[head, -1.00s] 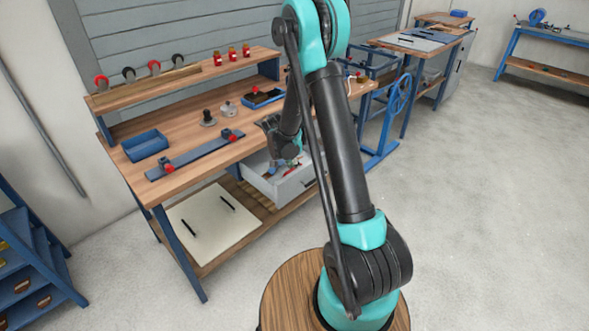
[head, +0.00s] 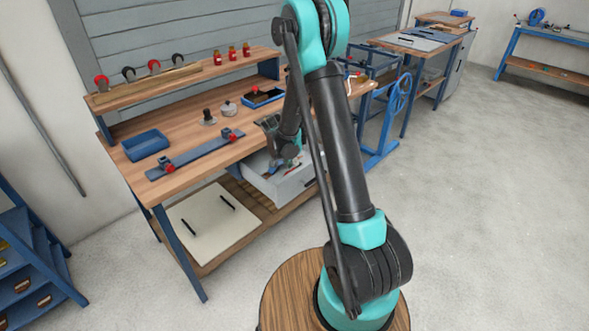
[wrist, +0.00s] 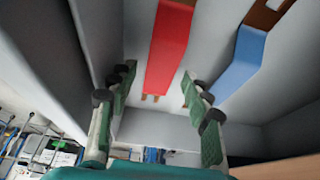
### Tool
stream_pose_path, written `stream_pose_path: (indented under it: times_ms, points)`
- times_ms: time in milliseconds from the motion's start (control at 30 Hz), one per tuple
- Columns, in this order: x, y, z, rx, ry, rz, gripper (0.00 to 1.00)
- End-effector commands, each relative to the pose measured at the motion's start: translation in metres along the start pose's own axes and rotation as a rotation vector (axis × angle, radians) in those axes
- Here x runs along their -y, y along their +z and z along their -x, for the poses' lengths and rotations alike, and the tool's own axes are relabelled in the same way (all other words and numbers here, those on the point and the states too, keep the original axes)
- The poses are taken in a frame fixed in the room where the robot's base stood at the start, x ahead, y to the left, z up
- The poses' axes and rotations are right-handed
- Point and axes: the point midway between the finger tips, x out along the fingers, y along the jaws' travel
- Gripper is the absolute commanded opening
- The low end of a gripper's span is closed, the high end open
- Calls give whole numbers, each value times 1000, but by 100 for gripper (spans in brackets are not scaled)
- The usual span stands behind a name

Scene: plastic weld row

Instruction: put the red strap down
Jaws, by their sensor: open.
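The red strap (wrist: 170,48) shows in the wrist view as a flat red band inside the grey drawer (wrist: 150,128). My gripper (wrist: 157,82) is open, with one finger on each side of the red strap and a gap to each. The strap's near end lies between the fingers, and its far end runs out of the picture. Whether the strap rests on the drawer floor is hard to tell.
A blue strap (wrist: 240,62) with a brown end lies to the right in the drawer. The drawer walls stand close around my gripper. Above is the wooden bench top (head: 185,178) with a blue tray (head: 146,145) and a blue bar with red clamps (head: 196,154).

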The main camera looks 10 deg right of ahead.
Motion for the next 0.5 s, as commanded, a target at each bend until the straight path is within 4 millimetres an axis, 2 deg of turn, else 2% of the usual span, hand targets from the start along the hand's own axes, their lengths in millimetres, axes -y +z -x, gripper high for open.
stream_pose_path:
  times_ms: [500]
  points:
    - [-1, 0, 85, 0, -1, 2, 49]
